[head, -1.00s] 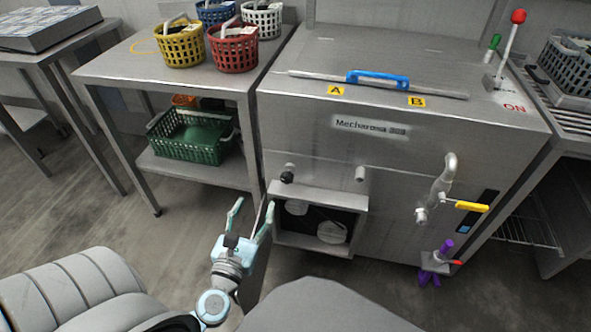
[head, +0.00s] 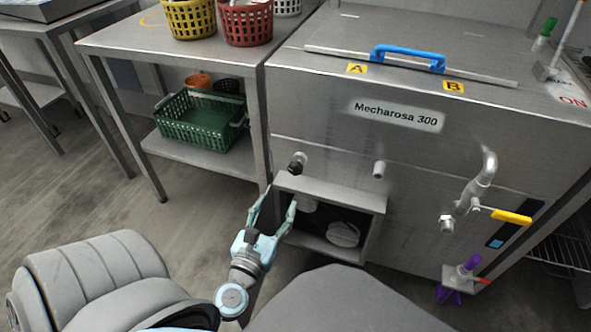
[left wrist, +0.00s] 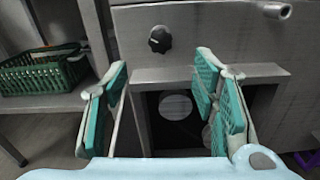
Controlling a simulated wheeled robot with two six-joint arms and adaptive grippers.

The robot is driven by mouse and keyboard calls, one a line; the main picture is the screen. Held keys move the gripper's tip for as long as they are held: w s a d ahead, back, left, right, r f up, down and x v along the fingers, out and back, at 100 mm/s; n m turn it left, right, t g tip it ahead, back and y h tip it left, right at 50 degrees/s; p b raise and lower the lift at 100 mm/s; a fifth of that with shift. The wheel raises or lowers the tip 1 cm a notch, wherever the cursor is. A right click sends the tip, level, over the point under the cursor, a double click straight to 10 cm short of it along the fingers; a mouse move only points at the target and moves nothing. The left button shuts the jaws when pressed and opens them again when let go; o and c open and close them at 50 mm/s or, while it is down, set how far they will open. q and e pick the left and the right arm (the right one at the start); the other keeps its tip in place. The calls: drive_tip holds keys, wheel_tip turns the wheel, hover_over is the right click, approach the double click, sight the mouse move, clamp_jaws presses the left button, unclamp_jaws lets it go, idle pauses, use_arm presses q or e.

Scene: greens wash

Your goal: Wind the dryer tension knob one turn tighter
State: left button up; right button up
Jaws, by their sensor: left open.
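A small black knob (head: 297,160) sticks out of the front of the steel machine (head: 400,150), above the left corner of an open square recess (head: 330,212). In the left wrist view the knob (left wrist: 159,39) is a dark lobed knob on the steel panel, beyond the fingertips and between their lines. My left gripper (head: 273,206) is open and empty, in front of the machine, below and left of the knob and apart from it. Its teal finger pads (left wrist: 160,68) are spread wide. My right gripper is not in view.
The recess's frame juts out just below the knob. A short pipe stub (head: 379,169) and a tap with a yellow lever (head: 511,216) stick out to the right. A steel table (head: 190,50) with a green basket (head: 200,122) on its lower shelf stands left.

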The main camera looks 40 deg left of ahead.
use_arm(q)
approach(294, 172)
drive_tip(key=x, duration=1.1)
drive_tip(key=shift+r, duration=0.1)
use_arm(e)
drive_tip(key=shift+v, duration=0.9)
use_arm(q)
drive_tip(key=shift+c, duration=0.4)
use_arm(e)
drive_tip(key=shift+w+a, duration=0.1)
use_arm(q)
drive_tip(key=c, duration=1.1)
